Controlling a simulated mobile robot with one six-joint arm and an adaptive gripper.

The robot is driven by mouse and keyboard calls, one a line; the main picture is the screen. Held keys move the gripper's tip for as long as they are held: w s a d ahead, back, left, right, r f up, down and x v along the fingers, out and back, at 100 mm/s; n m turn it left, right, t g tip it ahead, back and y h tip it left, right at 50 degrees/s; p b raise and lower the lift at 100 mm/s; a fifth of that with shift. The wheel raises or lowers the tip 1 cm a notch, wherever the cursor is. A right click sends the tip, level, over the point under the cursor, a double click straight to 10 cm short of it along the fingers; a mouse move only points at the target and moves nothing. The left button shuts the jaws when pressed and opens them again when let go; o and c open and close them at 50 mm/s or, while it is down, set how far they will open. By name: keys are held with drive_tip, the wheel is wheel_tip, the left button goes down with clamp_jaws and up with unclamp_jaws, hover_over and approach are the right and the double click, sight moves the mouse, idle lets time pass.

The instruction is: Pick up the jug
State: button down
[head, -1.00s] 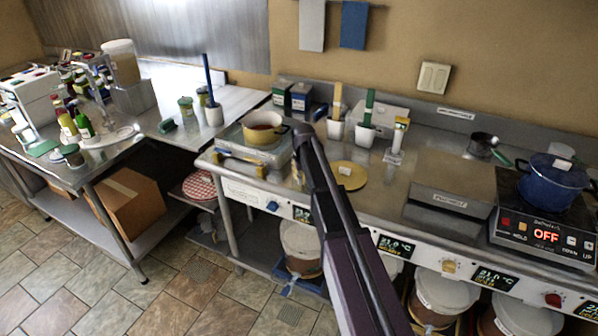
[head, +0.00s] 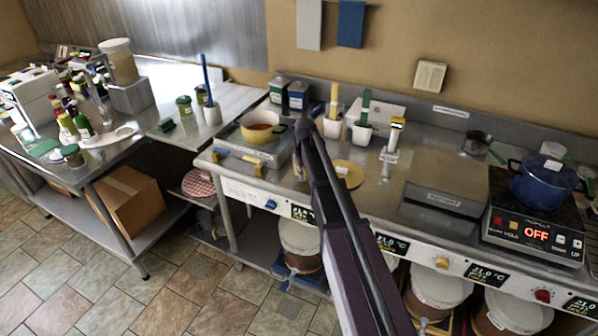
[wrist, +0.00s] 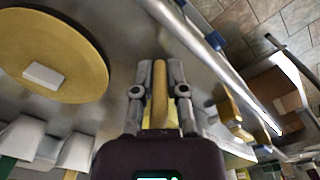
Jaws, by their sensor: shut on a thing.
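My gripper (wrist: 160,85) points down and is shut on an upright tan, handle-like bar, with yellow showing between the fingers. I take this to be part of the jug (wrist: 160,95). The rest of the jug is hidden by my gripper and arm, so I cannot tell its shape or whether it touches the counter. In the head view my gripper end (head: 304,130) is over the steel counter, just right of the yellow pot.
The yellow pot (head: 258,134) stands on a scale (head: 235,150) to the left. White cups (head: 332,128) with utensils stand behind. A round yellow board (head: 348,174) lies to the right, beyond it a grey flat box (head: 445,180) and a blue pot (head: 540,188).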

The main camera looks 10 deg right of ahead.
drive_tip(key=s+d+r+p, duration=0.1)
drive_tip(key=s+d, duration=0.3)
drive_tip(key=s, duration=0.9)
drive_tip(key=shift+r, duration=0.1)
drive_tip(key=shift+s, duration=0.15)
